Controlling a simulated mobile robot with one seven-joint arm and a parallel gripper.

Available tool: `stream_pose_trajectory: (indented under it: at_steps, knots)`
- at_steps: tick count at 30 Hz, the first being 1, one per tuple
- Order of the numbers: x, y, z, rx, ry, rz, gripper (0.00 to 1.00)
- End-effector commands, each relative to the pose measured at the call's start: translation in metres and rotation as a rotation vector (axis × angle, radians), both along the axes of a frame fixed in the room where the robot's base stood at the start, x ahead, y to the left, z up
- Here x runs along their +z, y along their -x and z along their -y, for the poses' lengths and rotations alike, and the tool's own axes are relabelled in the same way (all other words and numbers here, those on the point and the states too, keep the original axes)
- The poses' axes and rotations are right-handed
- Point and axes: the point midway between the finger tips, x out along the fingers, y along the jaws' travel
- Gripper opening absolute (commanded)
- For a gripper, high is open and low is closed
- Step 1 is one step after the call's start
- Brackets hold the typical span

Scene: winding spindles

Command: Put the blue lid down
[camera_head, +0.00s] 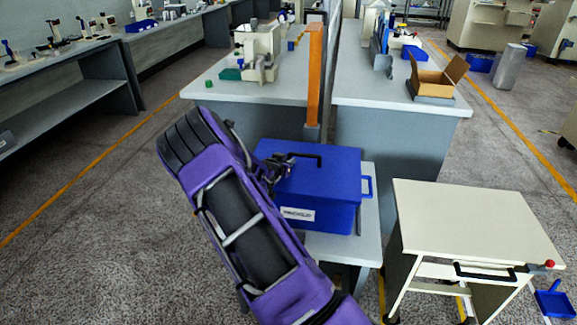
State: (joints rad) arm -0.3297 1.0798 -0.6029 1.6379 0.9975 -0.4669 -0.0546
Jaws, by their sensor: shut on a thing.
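The blue lid (335,175) is a flat blue cover with a black handle (308,157) on top. It lies level over the blue box (332,218), which has a white label on its front. Whether the lid touches the box rim or sits slightly above it cannot be told from here. My gripper (288,163) is at the left end of the handle, shut on the lid by it. My purple arm hides the left side of the lid and box, and the fingertips are small and partly hidden.
The box stands on a low light table (345,248). A pale cart (475,222) is at right, with a gap between. Behind are two benches, one with a machine (258,48), one with an open cardboard box (436,78). An orange post (315,75) rises behind the box.

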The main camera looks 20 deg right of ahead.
Motion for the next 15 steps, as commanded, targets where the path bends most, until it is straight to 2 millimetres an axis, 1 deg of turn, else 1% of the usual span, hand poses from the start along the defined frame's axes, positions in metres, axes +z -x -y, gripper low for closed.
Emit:
stream_pose_trajectory:
  at_steps: [1,3,9,13,14,15]
  knots:
    - [-0.0080,-0.0002,0.0007,0.001,0.003,0.000,0.00]
    - [-0.0119,-0.0001,0.0009,-0.001,0.003,0.001,0.00]
    - [-0.0111,-0.0002,0.0007,0.000,0.002,0.002,0.00]
    - [-0.0158,-0.0001,0.0008,0.000,0.002,0.002,0.00]
    - [-0.0154,0.0002,0.0005,0.000,0.001,0.001,0.20]
    - [-0.0147,0.0002,0.0005,0.000,0.001,0.001,0.27]
